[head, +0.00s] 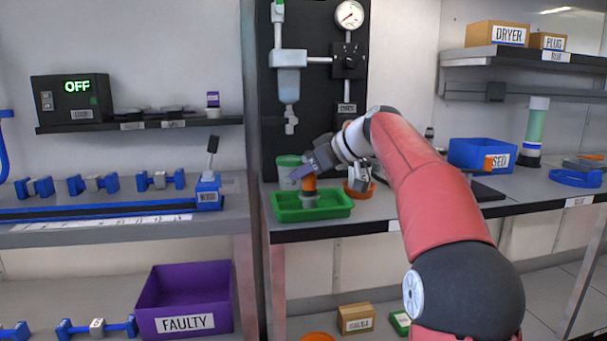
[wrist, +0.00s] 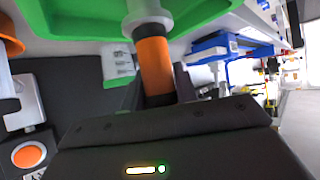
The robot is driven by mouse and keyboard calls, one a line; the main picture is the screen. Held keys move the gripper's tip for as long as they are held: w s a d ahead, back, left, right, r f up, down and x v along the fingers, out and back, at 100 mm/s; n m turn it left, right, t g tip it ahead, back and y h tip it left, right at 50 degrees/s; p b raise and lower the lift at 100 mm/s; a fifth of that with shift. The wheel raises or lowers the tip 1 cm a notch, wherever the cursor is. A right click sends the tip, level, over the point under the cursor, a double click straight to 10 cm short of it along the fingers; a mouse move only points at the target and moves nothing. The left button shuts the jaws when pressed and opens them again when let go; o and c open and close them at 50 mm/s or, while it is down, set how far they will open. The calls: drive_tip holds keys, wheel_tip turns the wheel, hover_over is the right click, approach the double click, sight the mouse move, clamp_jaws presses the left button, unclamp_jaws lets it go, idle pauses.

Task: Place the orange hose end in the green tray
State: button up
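The green tray (head: 335,207) sits at the front left of the middle counter; it also shows at the top of the wrist view (wrist: 70,18). The orange hose end (head: 309,185), an orange band with a pale grey fitting, stands upright over the left part of the tray. In the wrist view the orange band (wrist: 154,66) is at my fingers, with the pale fitting reaching to the tray. My gripper (head: 311,170) is above the tray, at the top of the hose end, and appears closed around it. Whether the fitting touches the tray floor is hard to tell.
A black panel with a gauge (head: 349,15) and pipes stands behind the tray. An orange bowl (head: 360,190) is just right of the tray, partly behind my arm. A blue bin (head: 482,154) stands farther right. A purple bin (head: 184,300) is below left.

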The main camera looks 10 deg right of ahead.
drive_tip(key=o, duration=0.4)
drive_tip(key=shift+c, duration=0.2)
drive_tip(key=v, duration=1.2)
drive_tip(key=shift+s+a, duration=0.1)
drive_tip(key=s+a+f+m+g+h, duration=0.1)
drive_tip(key=s+a+f+m+h, duration=0.35)
drive_tip(key=s+a+f, duration=0.4)
drive_tip(key=s+d+f+m+g+h, duration=0.1)
drive_tip(key=s+d+f+m+h, duration=0.1)
drive_tip(key=s+f, duration=1.9)
drive_tip(key=shift+s+f+m+h, duration=0.3)
drive_tip(key=shift+s+m+h, duration=0.45)
drive_tip(key=shift+m, duration=0.5)
